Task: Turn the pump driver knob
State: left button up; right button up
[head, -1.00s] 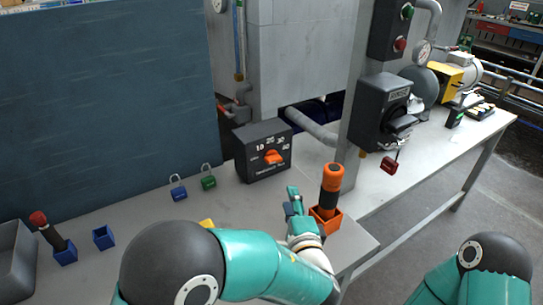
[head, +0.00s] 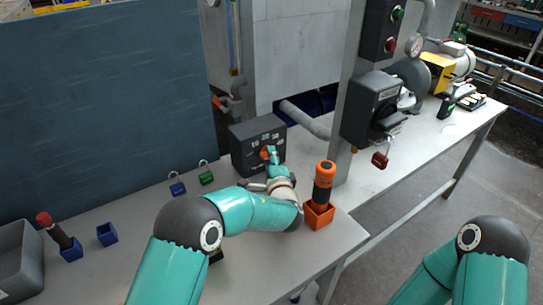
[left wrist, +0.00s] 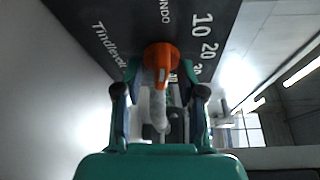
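The pump driver is a dark grey box (head: 243,160) with white dial numbers and an orange knob (head: 265,153) on its front. It stands on the grey workbench. My left gripper (head: 272,160) is right in front of the knob and partly hides it in the head view. In the left wrist view, the orange knob (left wrist: 161,56) lies ahead, between the two fingertips of my left gripper (left wrist: 161,76). The fingers are apart, with gaps visible beside the knob; contact is not clear. My right gripper is out of view; only my right arm shows at lower right.
An orange-and-black tool (head: 323,185) stands in an orange holder (head: 318,215) right of my left gripper. Blue (head: 177,188) and green (head: 206,177) padlocks are left of the box. A grey post (head: 347,120) rises behind the tool. The bench front is mostly clear.

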pick_arm(q)
jog(key=shift+w, duration=0.15)
jog(key=shift+c, duration=0.3)
grip_shut()
jog(key=shift+f, duration=0.1)
